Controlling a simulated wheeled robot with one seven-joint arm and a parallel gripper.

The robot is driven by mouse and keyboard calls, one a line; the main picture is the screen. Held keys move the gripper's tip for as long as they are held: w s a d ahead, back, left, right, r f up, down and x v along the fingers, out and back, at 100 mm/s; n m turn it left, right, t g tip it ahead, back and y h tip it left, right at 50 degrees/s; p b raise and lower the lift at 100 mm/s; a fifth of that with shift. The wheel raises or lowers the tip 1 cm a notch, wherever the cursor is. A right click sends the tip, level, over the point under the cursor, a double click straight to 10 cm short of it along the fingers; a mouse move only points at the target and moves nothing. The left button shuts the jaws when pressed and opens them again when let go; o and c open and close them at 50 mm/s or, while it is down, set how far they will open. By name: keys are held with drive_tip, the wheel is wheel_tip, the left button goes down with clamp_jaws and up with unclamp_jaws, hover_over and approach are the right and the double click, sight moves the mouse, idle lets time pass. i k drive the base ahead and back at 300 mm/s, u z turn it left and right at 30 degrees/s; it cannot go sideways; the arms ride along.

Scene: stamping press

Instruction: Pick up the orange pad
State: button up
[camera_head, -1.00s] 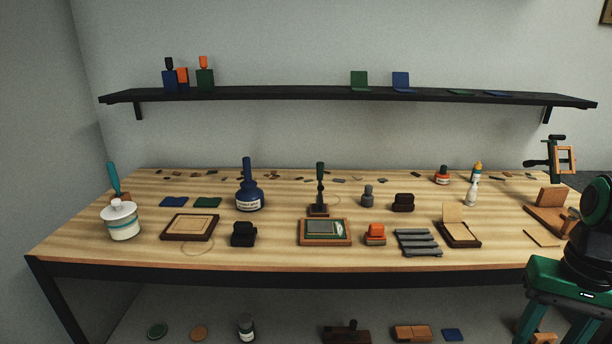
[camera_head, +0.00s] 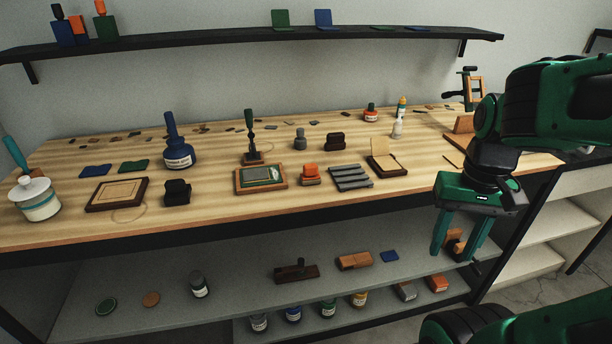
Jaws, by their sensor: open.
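Several orange things are in view, and I cannot tell for sure which is the orange pad. A small orange block (camera_head: 311,170) sits on a wooden base near the front edge of the bench. A flat orange block (camera_head: 437,283) lies on the lower shelf at the right. My gripper (camera_head: 456,253) is open and points down in front of the bench's right end, apart from these. A brown-orange object shows partly between its fingers, farther back.
The bench (camera_head: 215,192) is crowded: a framed tray (camera_head: 261,190), a grey ridged block (camera_head: 351,185), a blue bottle (camera_head: 177,157) and a white jar (camera_head: 40,212). Several bottles stand below. The wall shelf (camera_head: 200,41) holds upright green and blue pieces. Open floor lies at the lower right.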

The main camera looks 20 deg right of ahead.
sight(311, 175)
drive_tip(key=u, duration=0.05)
drive_tip(key=k, duration=0.5)
drive_tip(key=u, duration=0.25)
drive_tip(key=i, duration=1)
drive_tip(key=u, duration=0.6)
